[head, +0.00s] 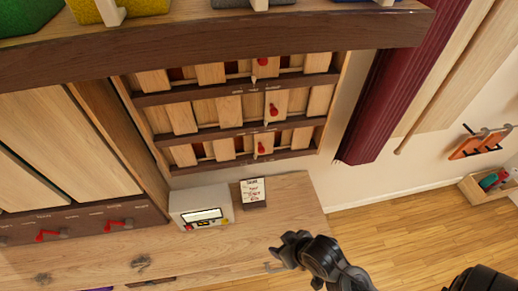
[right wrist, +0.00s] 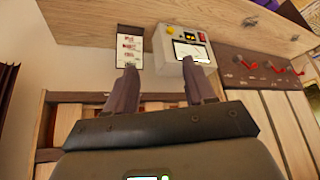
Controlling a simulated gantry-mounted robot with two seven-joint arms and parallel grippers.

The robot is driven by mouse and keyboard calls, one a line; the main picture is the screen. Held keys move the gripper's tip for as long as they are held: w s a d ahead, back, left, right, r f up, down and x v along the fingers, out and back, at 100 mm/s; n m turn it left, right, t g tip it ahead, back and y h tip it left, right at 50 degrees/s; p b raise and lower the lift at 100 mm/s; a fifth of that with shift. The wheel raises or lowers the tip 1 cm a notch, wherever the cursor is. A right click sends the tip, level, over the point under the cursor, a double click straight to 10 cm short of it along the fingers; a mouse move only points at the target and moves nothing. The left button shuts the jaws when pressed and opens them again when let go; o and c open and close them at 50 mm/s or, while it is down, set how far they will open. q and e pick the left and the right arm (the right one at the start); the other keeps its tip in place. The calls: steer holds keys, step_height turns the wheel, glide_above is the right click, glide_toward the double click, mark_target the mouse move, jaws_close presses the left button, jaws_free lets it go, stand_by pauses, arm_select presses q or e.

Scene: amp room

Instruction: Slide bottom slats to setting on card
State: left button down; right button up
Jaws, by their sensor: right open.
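The bottom row of pale wooden slats (head: 224,149) sits in the lowest opening of the dark-framed wall unit in the head view. A red knob (head: 261,148) is on this row, right of its middle. The card (head: 253,192), with dark and red writing, stands on the bench below; it also shows in the right wrist view (right wrist: 130,48). The writing is too small to read. My right gripper (right wrist: 161,82) is open and empty, its fingers apart, touching nothing that I can see. In the head view its dark arm is over the bench's front right. My left gripper is not in view.
Two more slat rows with red knobs (head: 272,110) are above. A white box with a screen (head: 201,207) stands left of the card. Red levers (head: 119,224) are at left. A dark red curtain (head: 395,85) hangs at right. The wooden bench (head: 290,205) is clear right of the card.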

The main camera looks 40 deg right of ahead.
steer(key=w+d+f+m+t+h+b, duration=0.1)
steer(key=w+d+f+m+t, duration=0.1)
steer(key=w, duration=0.2)
steer(key=w+d+f+m+t+h, duration=0.1)
steer(key=w+d+f+m+t, duration=0.1)
steer(key=w+d+m+t, duration=0.15)
steer(key=m+t+h+b, duration=0.4)
steer(key=t+h+b, duration=0.1)
steer(key=h+b, duration=0.15)
glide_toward(262, 152)
steer(key=shift+g, duration=0.25)
steer(key=p+x, duration=0.2)
steer(key=x, duration=0.8)
steer(key=shift+r, duration=0.15)
steer(key=shift+w+d, duration=0.35)
steer(key=shift+w, duration=0.25)
jaws_close()
